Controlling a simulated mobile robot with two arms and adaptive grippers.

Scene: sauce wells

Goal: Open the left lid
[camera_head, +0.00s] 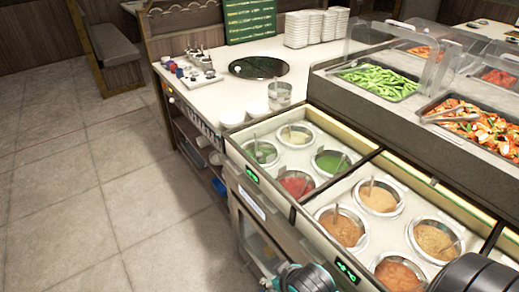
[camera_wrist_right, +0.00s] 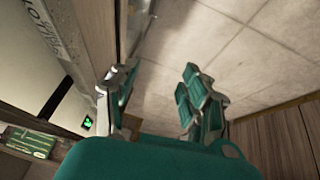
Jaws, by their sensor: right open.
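The left sauce section (camera_head: 231,149) holds several round wells with green, pale and red sauces. The right section (camera_head: 316,204) holds several wells with brown and orange sauces. The wells show clearly, and I cannot tell whether clear lids cover them. My right gripper (camera_head: 303,279) is at the bottom edge of the head view, in front of the right section and mostly cut off. In the right wrist view the gripper (camera_wrist_right: 157,88) is open, with nothing between its fingers. The counter's edge (camera_wrist_right: 80,65) is beside its left finger. My left gripper is not in view.
Raised trays of green beans (camera_head: 378,79) and mixed vegetables (camera_head: 480,130) stand behind the wells under clear guards. The tiled floor (camera_head: 90,200) at left is clear.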

